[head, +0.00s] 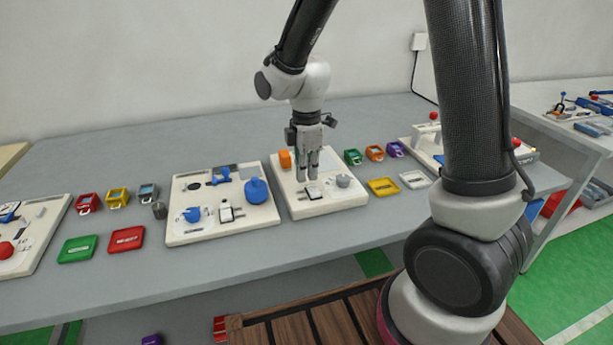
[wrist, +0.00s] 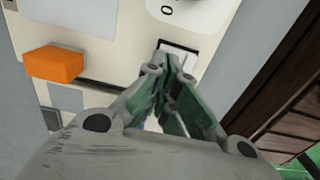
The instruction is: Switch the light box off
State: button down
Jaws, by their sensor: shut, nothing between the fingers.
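A cream panel (head: 322,207) on the bench lies under my gripper (head: 313,177). It carries an orange block (head: 285,159), a small switch (head: 313,194) in a dark frame and a round grey knob (head: 343,181). I cannot tell which part is the light box's lamp. My gripper points down, shut and empty, just over the switch. In the wrist view the fingertips (wrist: 168,72) overlap the near part of the white switch (wrist: 178,58). I cannot tell whether they touch it. The orange block (wrist: 54,65) is to the left there.
Another cream panel (head: 180,232) with blue parts stands close on the left. Small coloured cases and trays, such as the yellow tray (head: 383,187) and green tray (head: 78,248), lie around the panels. The grey bench (head: 230,274) is clear along its front edge.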

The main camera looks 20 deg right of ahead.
aim_at(306, 188)
jog(key=shift+f, duration=0.7)
jog(key=shift+w+f, duration=0.1)
jog(key=shift+f, duration=0.2)
jog(key=shift+s+r, duration=0.3)
jog(key=shift+s, duration=0.45)
jog(key=shift+r, duration=0.1)
jog(key=shift+w+r, duration=0.15)
jog(key=shift+r, duration=0.25)
notch_tip(306, 188, up, 13)
jog(key=w, duration=0.1)
jog(key=shift+w, duration=0.35)
